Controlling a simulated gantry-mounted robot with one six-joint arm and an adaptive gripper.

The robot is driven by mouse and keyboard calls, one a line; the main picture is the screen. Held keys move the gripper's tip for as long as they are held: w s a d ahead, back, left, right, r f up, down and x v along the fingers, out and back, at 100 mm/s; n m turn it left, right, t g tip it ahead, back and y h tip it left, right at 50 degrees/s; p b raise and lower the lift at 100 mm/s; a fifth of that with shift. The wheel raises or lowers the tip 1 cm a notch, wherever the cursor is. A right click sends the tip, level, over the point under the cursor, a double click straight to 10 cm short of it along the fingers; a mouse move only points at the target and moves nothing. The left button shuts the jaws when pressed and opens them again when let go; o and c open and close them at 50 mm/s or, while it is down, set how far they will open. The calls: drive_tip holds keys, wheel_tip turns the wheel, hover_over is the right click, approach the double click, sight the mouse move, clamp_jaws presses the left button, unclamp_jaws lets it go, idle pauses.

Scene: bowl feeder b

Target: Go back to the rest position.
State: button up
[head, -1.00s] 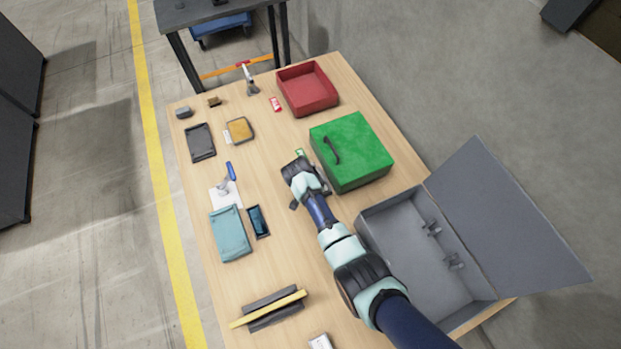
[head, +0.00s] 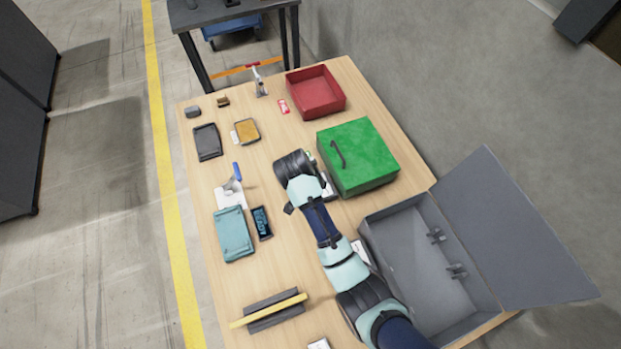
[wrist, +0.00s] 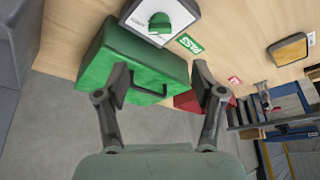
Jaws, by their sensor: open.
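My gripper (wrist: 165,90) shows in the wrist view with its two fingers spread apart and nothing between them. The green box (wrist: 130,60) with a dark handle lies beyond the fingers in that view, and its handle appears in the gap between them. In the head view my arm reaches up over the table's middle, and its end is just left of the green box (head: 358,158). The fingers are hidden behind the wrist there, so contact with the box cannot be told.
The open grey case (head: 385,240) is right of my arm. A red bin (head: 340,100) is at the back. A teal case (head: 233,235), a phone (head: 262,222) and a yellow bar (head: 268,311) lie left of my arm. Bare wood (head: 280,260) lies between.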

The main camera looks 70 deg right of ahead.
idle(0.6)
drive_tip(key=w+a+r+n+t, duration=0.4)
drive_tip(key=w+a+r+n, duration=0.15)
drive_tip(key=a, duration=0.45)
drive_tip(key=w+a+r+n+t, duration=0.35)
drive_tip(key=w+a+r, duration=0.3)
drive_tip(key=a, duration=0.35)
drive_tip(key=s+a+r+n+t+y, duration=0.2)
drive_tip(key=a+r+n, duration=0.2)
drive_tip(key=a+r, duration=0.3)
drive_tip(key=s+a+r+n+t+y, duration=0.1)
drive_tip(key=a+r+n+t+y, duration=0.15)
drive_tip(key=a+r+n, duration=0.4)
wheel_tip(320, 180, up, 36)
drive_tip(key=a+m+p, duration=0.1)
drive_tip(key=a+p, duration=0.2)
drive_tip(key=p, duration=3.3)
drive_tip(key=shift+s+f+t, duration=0.2)
drive_tip(key=shift+s+t, duration=0.2)
